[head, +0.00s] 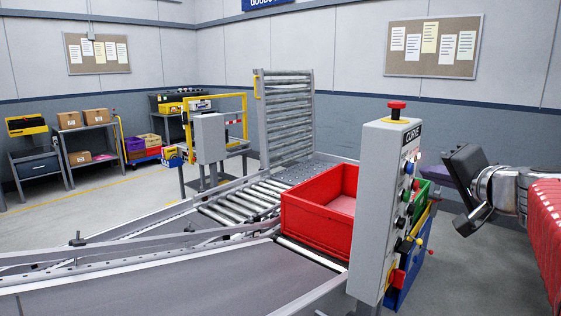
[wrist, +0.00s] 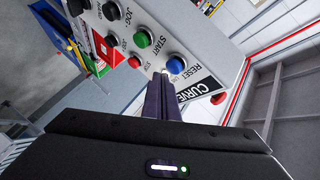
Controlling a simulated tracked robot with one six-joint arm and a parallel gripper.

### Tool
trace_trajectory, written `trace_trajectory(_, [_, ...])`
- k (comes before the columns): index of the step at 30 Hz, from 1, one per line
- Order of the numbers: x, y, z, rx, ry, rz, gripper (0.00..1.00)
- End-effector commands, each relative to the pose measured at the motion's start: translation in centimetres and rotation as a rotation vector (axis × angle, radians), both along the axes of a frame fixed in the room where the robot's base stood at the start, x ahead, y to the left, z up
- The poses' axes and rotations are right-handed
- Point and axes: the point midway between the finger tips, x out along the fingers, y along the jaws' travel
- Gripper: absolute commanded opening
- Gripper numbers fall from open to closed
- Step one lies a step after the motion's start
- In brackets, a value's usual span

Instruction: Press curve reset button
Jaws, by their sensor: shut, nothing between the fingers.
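The grey control box labelled CURVE (head: 378,190) stands upright at the right of the head view. Its blue reset button (head: 408,168) is near the top of the button face. In the wrist view the blue button (wrist: 176,65) sits by the word RESET, beside the green START button (wrist: 142,38). My gripper (wrist: 161,78) is shut and empty, its purple fingers pointing at the panel just beside the blue button. In the head view my gripper (head: 443,169) is right of the box, partly hidden by its dark body. I cannot tell whether the fingertips touch anything.
A red emergency knob (head: 397,108) tops the box. A red tote (head: 318,203) lies on the roller conveyor (head: 250,198) left of the box. Blue and green bins (head: 408,270) stand close behind the panel's lower part. Open floor (head: 465,275) shows at the lower right.

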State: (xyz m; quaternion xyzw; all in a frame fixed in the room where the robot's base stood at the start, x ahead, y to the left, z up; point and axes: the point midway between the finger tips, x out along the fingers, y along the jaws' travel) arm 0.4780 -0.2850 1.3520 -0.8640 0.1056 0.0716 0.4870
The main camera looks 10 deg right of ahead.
Motion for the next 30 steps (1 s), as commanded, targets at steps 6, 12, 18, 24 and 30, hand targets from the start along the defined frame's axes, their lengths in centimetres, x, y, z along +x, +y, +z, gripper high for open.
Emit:
trace_trajectory(6, [0.15,0.14,0.03,0.0,0.0,0.0,0.0])
trace_trajectory(12, [0.5,0.47,0.1,0.0,0.0,0.0,0.0])
trace_trajectory(18, [0.52,0.47,0.11,0.0,-0.001,-0.001,0.0])
trace_trajectory(24, [0.54,0.49,0.11,0.0,-0.001,-0.001,0.0])
trace_trajectory(30, [0.66,0.57,0.11,0.0,-0.001,-0.001,0.0])
